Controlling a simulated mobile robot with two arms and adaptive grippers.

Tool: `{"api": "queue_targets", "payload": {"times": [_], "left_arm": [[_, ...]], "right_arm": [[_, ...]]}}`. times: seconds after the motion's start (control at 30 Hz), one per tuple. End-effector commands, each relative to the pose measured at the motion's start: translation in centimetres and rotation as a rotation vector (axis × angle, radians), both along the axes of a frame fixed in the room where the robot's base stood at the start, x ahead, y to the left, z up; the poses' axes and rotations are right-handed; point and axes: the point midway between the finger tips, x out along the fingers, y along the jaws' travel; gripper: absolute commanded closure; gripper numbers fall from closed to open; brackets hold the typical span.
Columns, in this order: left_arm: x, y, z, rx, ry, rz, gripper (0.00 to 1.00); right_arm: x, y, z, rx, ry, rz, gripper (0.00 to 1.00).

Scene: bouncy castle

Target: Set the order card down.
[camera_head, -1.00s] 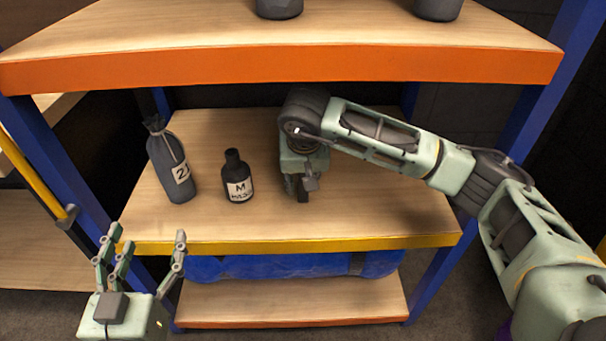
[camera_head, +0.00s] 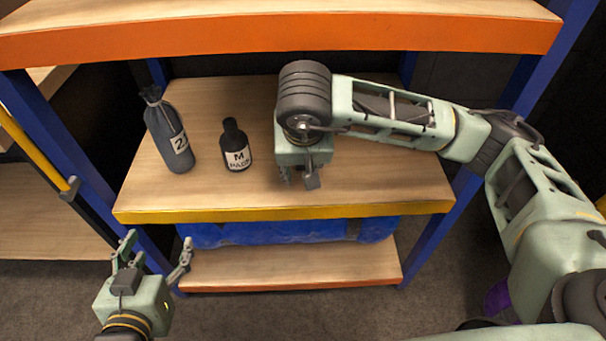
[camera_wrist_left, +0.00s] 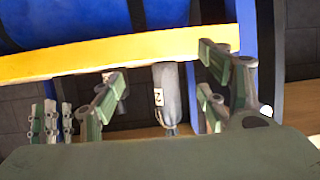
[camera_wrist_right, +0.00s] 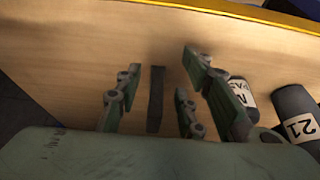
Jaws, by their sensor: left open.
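My right gripper (camera_head: 300,179) is low over the middle shelf, right of the bottles. In the right wrist view, its fingers (camera_wrist_right: 158,72) stand apart on both sides of a narrow dark strip (camera_wrist_right: 155,98). Bare wood shows between strip and fingers. The strip may be the order card seen edge-on; no writing shows, and I cannot tell whether it rests on the shelf. In the head view the gripper hides it. My left gripper (camera_head: 155,258) is open and empty, in front of and below the shelf's yellow edge.
On the middle shelf (camera_head: 390,185) stand a dark bottle marked M (camera_head: 236,148) and a tied dark bottle marked 21 (camera_head: 170,138). The orange-edged shelf (camera_head: 250,36) is above. A blue roll (camera_head: 290,231) lies below. Blue posts flank the rack. The shelf's right part is clear.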

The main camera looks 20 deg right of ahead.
Motion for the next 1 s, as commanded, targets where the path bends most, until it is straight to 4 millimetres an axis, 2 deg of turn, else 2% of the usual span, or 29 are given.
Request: {"api": "queue_targets", "payload": {"times": [0.1, 0.3, 1.0], "left_arm": [[-0.5, 0.2, -0.7, 0.011, 0.044, 0.003, 0.31], [-0.9, 0.4, -1.4, 0.019, 0.079, 0.006, 0.31], [-0.9, 0.4, -1.6, 0.020, 0.084, 0.006, 0.31]], "right_arm": [[-2.1, 0.6, 0.1, 0.000, -0.001, 0.003, 0.64], [-3.9, 1.1, 0.0, 0.001, -0.001, 0.000, 0.64], [-4.1, 1.2, 0.0, 0.001, -0.001, -0.001, 0.64]]}}
